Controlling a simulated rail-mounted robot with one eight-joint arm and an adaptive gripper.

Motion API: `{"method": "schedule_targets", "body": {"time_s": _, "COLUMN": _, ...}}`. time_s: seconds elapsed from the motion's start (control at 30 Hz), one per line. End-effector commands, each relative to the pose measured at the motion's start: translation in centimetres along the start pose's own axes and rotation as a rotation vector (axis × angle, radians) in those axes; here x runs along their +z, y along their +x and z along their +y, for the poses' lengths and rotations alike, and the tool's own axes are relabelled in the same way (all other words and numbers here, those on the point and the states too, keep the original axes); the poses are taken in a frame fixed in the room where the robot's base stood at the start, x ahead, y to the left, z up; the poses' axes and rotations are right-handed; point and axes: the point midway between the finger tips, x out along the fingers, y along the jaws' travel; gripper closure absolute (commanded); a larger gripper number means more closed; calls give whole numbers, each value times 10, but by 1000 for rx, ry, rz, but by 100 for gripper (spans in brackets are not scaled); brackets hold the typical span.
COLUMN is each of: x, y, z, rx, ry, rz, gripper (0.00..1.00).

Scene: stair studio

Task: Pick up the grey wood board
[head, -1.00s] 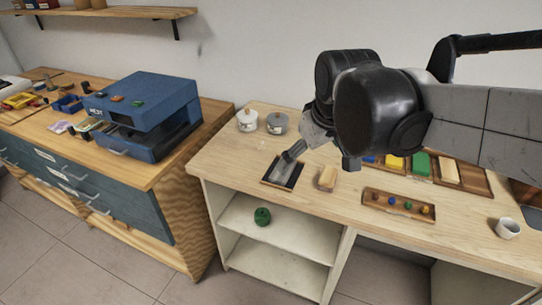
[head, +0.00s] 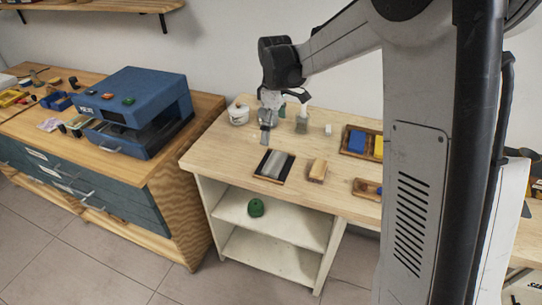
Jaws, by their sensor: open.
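The grey wood board (head: 273,165) lies in a small dark tray (head: 288,178) on the light wood worktop, near the front edge. My gripper (head: 266,136) points down behind the tray, left of the grey pot. It looks empty and apart from the board. Its jaws are open, though the fingers are small and seen nearly edge-on.
A white pot (head: 238,115) and a grey pot (head: 303,121) stand behind the tray. A wooden block (head: 317,170) lies to its right. A tray with blue (head: 357,142) and yellow blocks is further right, partly hidden by my arm.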

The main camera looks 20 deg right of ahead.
Motion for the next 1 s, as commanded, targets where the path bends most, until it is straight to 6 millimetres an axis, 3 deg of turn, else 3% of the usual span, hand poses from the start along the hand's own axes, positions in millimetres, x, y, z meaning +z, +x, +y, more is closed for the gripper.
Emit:
{"method": "schedule_targets", "body": {"time_s": 0.17, "x": -3, "y": 14, "z": 4, "rx": -9, "ry": -17, "rz": -7, "gripper": 0}}
{"method": "schedule_targets", "body": {"time_s": 0.53, "x": -2, "y": 76, "z": 3, "rx": -9, "ry": -16, "rz": -7, "gripper": 0}}
{"method": "schedule_targets", "body": {"time_s": 0.87, "x": 0, "y": 98, "z": 4, "rx": -9, "ry": -16, "rz": -7, "gripper": 0}}
{"method": "schedule_targets", "body": {"time_s": 1.0, "x": 3, "y": 117, "z": 5, "rx": -9, "ry": -15, "rz": -6, "gripper": 0}}
